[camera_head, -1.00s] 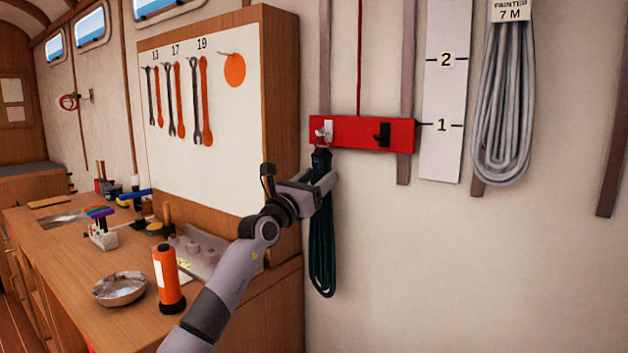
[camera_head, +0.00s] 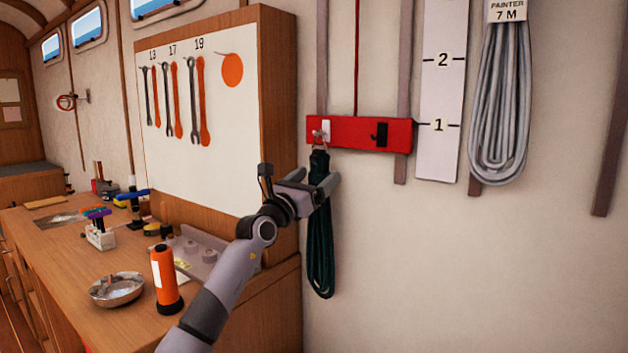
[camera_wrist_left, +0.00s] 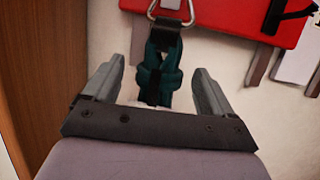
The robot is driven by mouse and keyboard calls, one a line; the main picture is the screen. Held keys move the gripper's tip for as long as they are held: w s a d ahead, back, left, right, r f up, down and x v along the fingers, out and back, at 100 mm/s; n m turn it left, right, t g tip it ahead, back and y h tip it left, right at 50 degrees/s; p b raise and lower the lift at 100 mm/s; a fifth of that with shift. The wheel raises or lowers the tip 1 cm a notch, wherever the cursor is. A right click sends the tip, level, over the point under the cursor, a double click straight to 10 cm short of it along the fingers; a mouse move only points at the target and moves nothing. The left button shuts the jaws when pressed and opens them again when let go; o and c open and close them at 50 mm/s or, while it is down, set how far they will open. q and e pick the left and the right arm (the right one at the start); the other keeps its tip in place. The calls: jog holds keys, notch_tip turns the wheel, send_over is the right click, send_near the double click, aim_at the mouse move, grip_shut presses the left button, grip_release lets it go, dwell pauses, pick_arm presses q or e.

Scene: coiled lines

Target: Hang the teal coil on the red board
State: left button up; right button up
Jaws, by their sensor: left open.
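The teal coil (camera_head: 321,245) hangs down the wall below the red board (camera_head: 362,134). At its top a metal ring or clip (camera_wrist_left: 172,18) reaches up to the white hook (camera_head: 325,130) at the left of the board; it appears to hang from it. The board also has a black hook (camera_head: 380,134), which is empty. My left gripper (camera_head: 328,185) is open around the upper part of the coil. In the left wrist view, the teal knot (camera_wrist_left: 158,75) lies between the two fingers, with gaps on both sides. My right gripper is not in view.
A wooden tool cabinet (camera_head: 278,110) with wrenches stands close to the left of my gripper. A grey coil (camera_head: 502,100) hangs at the right. The workbench (camera_head: 60,265) holds an orange bottle (camera_head: 164,278) and a metal bowl (camera_head: 117,289). The lower wall to the right is clear.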

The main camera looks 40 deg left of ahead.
pick_arm(q)
jog(key=shift+v, duration=2.7)
jog(key=shift+b+v, duration=0.3)
jog(key=shift+v, duration=0.6)
jog(key=s+d+f+n+g+h+p, duration=0.1)
jog(key=s+d+f+n+h+p, duration=0.15)
jog(key=d+f+n, duration=0.65)
jog(key=s+d+f+n+g+h+p, duration=0.1)
jog(key=s+d+f+n, duration=0.2)
jog(key=d+f+n, duration=0.55)
jog(key=s+d+f+n+g+p, duration=0.1)
jog(key=s+d+f+n+g, duration=0.3)
jog(key=s+f, duration=0.6)
jog(key=s+d+f+n+g+h+p, duration=0.1)
jog(key=s+d+f+n+g, duration=0.4)
jog(key=f, duration=0.8)
jog(key=s+d+n+p, duration=0.1)
jog(key=s+d+n, duration=0.2)
jog(key=s+n, duration=0.2)
jog(key=shift+d+n, duration=0.3)
jog(key=shift+n, duration=0.05)
